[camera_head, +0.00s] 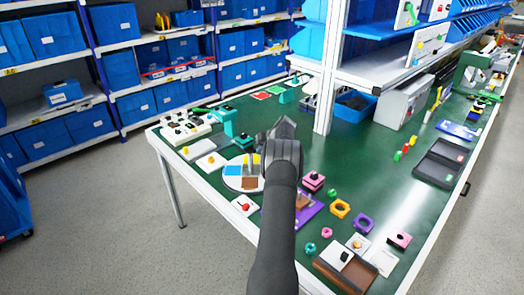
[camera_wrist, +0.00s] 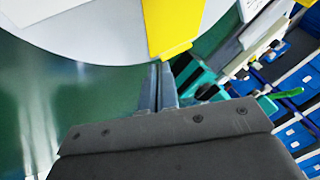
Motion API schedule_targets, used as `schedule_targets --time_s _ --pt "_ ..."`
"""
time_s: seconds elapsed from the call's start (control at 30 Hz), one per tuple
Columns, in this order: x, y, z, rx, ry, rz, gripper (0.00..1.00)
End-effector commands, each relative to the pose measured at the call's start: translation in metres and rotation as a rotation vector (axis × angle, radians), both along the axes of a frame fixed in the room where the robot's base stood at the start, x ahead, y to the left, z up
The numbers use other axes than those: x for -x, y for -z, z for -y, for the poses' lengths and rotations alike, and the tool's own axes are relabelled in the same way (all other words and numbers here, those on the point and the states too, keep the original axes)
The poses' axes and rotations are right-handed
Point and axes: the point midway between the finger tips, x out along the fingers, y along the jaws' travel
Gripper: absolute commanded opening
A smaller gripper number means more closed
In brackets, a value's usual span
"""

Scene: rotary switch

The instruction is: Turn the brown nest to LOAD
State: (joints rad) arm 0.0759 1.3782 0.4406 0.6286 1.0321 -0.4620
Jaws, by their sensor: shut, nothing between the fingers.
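A round white disc (camera_head: 232,183) lies on the green table in the head view, left of my arm. It carries a blue nest (camera_head: 233,170), a yellow nest (camera_head: 256,160) and a brown nest (camera_head: 249,184), the brown one on its near side. My gripper is shut and empty; its fingers (camera_wrist: 161,72) show in the wrist view by the rim of the disc (camera_wrist: 75,30), just short of the yellow nest (camera_wrist: 170,25). I cannot tell whether they touch it. My arm hides the disc's right side in the head view. No LOAD mark is readable.
A teal fixture (camera_head: 226,121) and a white panel with knobs (camera_head: 185,128) stand behind the disc. A red-button plate (camera_head: 244,205) lies close in front. A purple plate (camera_head: 309,212) is partly behind my arm. A white post (camera_head: 330,70) rises from the table farther back.

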Motion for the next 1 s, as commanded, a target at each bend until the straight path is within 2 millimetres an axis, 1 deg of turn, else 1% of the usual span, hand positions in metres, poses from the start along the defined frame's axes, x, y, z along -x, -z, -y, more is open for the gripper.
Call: schedule_targets --time_s 0.53,0.8,1.0 --pt "-0.003 0.000 -0.011 -0.001 -0.001 0.000 0.00" --pt "-0.006 0.000 -0.023 -0.001 -0.003 0.000 0.00" --pt "-0.007 0.002 -0.033 0.000 -0.093 -0.001 0.00"
